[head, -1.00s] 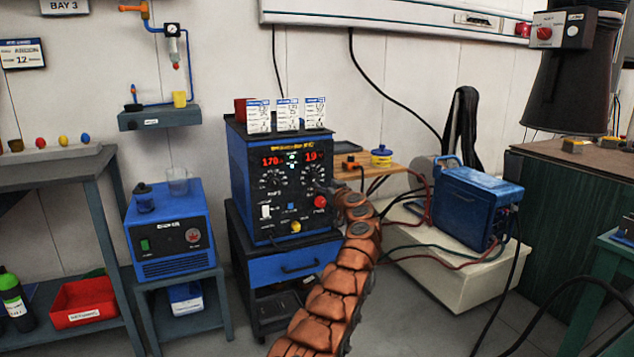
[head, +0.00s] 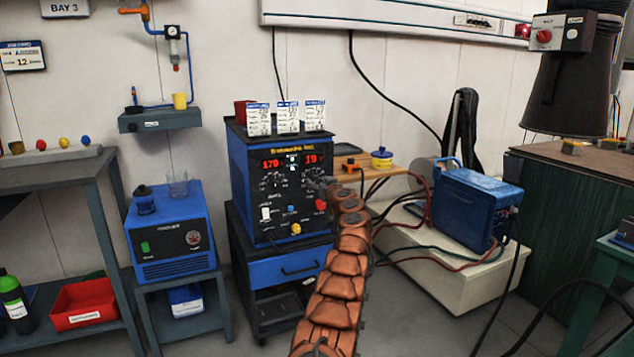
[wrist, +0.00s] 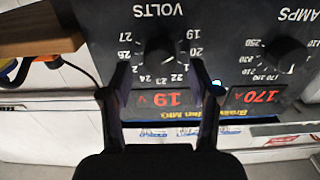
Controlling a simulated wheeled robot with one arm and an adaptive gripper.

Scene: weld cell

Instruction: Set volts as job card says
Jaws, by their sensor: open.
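The blue welding power source (head: 238,180) stands on a cart, with a black front panel. Its red displays read 170 A and 19 V in the wrist view, which shows the panel upside down. The black volts knob (wrist: 160,56) has a printed scale around it, with 19 to 27 legible in part. My gripper (wrist: 161,78) is open, its two fingers on either side of the volts knob; I cannot tell whether they touch it. In the head view my gripper (head: 320,184) is at the panel's right side and hides the volts knob. Three white job cards (head: 287,117) stand on top, their text too small to read.
The amps knob (wrist: 286,55) is beside the volts knob. A wooden shelf (wrist: 40,30) juts out close to the gripper. A blue unit (head: 478,210) with cables sits on a pale block to the right. A red mug (head: 240,110) stands behind the cards.

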